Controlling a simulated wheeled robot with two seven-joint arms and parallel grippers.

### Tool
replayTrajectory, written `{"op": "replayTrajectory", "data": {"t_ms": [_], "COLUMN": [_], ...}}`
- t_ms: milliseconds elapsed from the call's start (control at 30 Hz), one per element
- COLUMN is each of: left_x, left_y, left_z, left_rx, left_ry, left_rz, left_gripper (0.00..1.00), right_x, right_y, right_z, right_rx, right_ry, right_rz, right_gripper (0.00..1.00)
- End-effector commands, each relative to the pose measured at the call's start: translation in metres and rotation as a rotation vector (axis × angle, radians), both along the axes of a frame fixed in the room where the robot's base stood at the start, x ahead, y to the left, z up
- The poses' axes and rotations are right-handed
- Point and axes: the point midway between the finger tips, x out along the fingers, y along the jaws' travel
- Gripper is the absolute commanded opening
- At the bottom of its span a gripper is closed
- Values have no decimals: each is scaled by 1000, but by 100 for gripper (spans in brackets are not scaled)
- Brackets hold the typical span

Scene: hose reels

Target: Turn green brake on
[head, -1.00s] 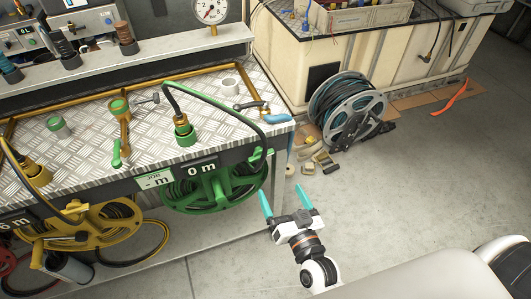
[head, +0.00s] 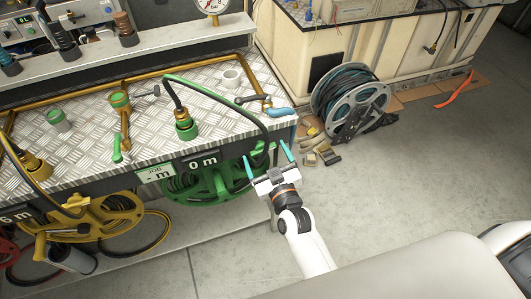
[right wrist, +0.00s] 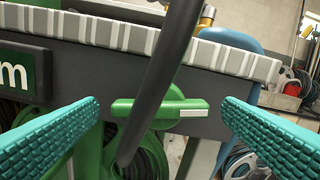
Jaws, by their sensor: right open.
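The green hose reel (head: 203,186) hangs under the front edge of the metal-topped bench at its right end. In the right wrist view a green lever (right wrist: 150,107) with a white stripe, apparently the green brake, lies roughly level below the bench edge. A dark hose (right wrist: 160,75) crosses in front of its left part. My right gripper (head: 266,152) is open with teal fingers, one on each side of the lever in the wrist view (right wrist: 161,104). No contact with the lever shows. My left gripper is out of view.
The yellow reel (head: 100,218) hangs left of the green one. A grey reel (head: 350,105) stands on the floor.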

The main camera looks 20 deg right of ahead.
Motion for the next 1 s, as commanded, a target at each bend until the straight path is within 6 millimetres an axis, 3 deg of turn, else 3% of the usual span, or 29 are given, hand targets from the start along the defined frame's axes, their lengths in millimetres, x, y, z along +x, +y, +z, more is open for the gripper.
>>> {"op": "replayTrajectory", "data": {"t_ms": [400,667,1000], "left_x": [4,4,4], "left_y": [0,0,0], "left_z": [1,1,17], "left_rx": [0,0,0], "left_ry": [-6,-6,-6], "left_rz": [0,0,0], "left_gripper": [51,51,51], "right_x": [9,9,9], "right_y": [0,0,0], "right_z": [0,0,2], "right_rx": [1,1,188], "right_ry": [1,1,9], "right_rz": [0,0,1], "right_gripper": [89,47,44]}}
